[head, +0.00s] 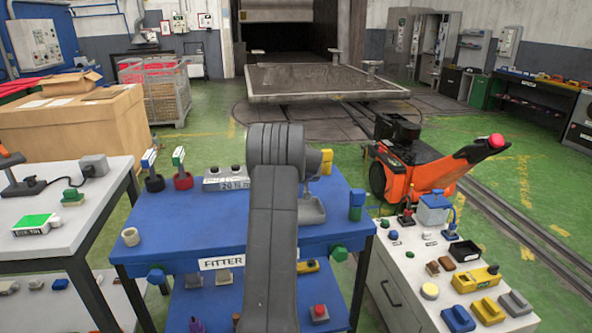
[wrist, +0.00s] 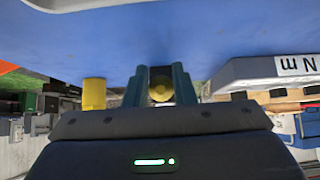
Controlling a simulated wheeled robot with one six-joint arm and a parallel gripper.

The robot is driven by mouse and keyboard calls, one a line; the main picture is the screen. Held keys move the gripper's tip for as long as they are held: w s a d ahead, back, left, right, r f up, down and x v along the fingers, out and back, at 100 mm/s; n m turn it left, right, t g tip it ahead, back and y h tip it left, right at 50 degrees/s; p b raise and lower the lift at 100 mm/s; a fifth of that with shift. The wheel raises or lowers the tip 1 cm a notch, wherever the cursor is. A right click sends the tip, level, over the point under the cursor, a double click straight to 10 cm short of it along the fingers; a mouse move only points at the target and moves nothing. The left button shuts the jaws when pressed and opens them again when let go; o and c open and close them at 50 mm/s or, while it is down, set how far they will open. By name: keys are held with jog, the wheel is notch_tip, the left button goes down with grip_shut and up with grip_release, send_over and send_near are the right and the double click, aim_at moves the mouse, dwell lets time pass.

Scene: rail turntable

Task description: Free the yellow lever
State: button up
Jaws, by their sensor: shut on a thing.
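My gripper shows in the wrist view, its two teal fingers (wrist: 160,85) shut around a yellow, round-ended piece (wrist: 160,91) that looks like the yellow lever. Only its end shows between the fingers; the rest is hidden. In the head view my arm hides the gripper and what it holds. A yellow cylinder (wrist: 94,93) stands apart, left of the fingers in the wrist view.
A blue-green cylinder (head: 357,204) stands right. A white cabinet (head: 430,285) with several parts adjoins the right side.

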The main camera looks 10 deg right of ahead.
jog(key=shift+s+f, duration=0.1)
jog(key=shift+f, duration=0.35)
jog(key=shift+c, duration=0.2)
jog(key=shift+f+b, duration=0.15)
jog(key=shift+b, duration=0.2)
jog(key=shift+s+f+b, duration=0.15)
jog(key=shift+f+b, duration=0.5)
jog(key=shift+c, duration=0.3)
